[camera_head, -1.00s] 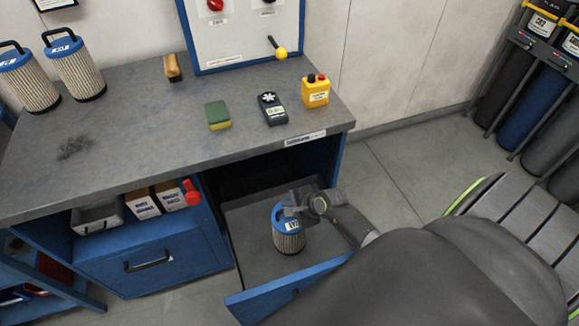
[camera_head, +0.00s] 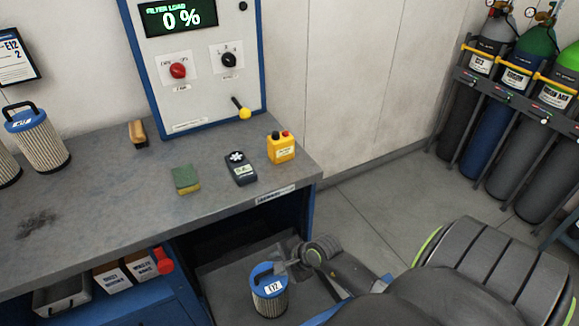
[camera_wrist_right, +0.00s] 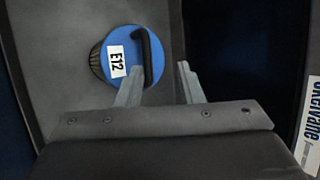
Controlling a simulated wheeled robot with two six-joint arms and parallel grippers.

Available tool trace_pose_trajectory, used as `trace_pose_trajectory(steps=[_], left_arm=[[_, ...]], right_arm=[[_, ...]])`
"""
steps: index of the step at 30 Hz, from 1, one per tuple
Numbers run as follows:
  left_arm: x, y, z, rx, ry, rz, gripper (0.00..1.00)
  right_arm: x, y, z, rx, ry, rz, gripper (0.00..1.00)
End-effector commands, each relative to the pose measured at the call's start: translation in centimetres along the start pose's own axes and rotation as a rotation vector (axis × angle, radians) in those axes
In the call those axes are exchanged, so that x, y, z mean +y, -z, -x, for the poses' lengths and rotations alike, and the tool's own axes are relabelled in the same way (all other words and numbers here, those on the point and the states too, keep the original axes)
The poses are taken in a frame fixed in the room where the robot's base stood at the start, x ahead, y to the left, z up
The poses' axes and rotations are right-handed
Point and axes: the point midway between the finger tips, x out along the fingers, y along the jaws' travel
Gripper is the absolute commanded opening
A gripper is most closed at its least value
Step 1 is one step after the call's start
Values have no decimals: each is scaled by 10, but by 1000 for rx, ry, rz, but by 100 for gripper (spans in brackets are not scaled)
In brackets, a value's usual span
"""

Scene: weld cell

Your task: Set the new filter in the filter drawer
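The filter (camera_head: 269,301), with a blue top, black handle and E12 label, stands upright on the grey floor of the pulled-out drawer (camera_head: 222,283). In the right wrist view the filter's blue top (camera_wrist_right: 122,42) is seen from above. My right gripper (camera_head: 284,268) is at the filter's handle side. Its fingers (camera_wrist_right: 161,70) are apart in the wrist view, with the handle's lower end close to the left finger; I cannot tell whether they touch. My left gripper is not in view.
Above the drawer is the grey bench (camera_head: 110,205). It carries another filter (camera_head: 38,138), a brush, a sponge (camera_head: 186,179), a dark meter (camera_head: 240,168) and a yellow button box (camera_head: 281,148). The wall panel (camera_head: 200,90) reads 0 %. Gas cylinders (camera_head: 480,110) stand right.

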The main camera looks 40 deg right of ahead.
Motion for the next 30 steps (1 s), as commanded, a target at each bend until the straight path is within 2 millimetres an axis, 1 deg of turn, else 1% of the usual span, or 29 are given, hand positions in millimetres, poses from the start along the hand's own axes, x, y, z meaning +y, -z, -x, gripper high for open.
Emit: trace_pose_trajectory(steps=[1, 6, 9, 12, 17, 30], left_arm=[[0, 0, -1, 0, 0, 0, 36], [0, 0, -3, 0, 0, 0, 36], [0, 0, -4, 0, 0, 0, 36], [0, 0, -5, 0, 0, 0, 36], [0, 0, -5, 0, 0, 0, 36], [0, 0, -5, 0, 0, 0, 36]], right_arm=[[0, 2, 9, 2, 2, 3, 34], [0, 1, 35, 1, 1, 3, 34], [0, 1, 46, 1, 1, 2, 34], [0, 0, 54, 1, 1, 2, 34], [-1, 0, 59, 0, 1, 0, 34], [-1, 0, 58, 0, 1, 0, 34]])
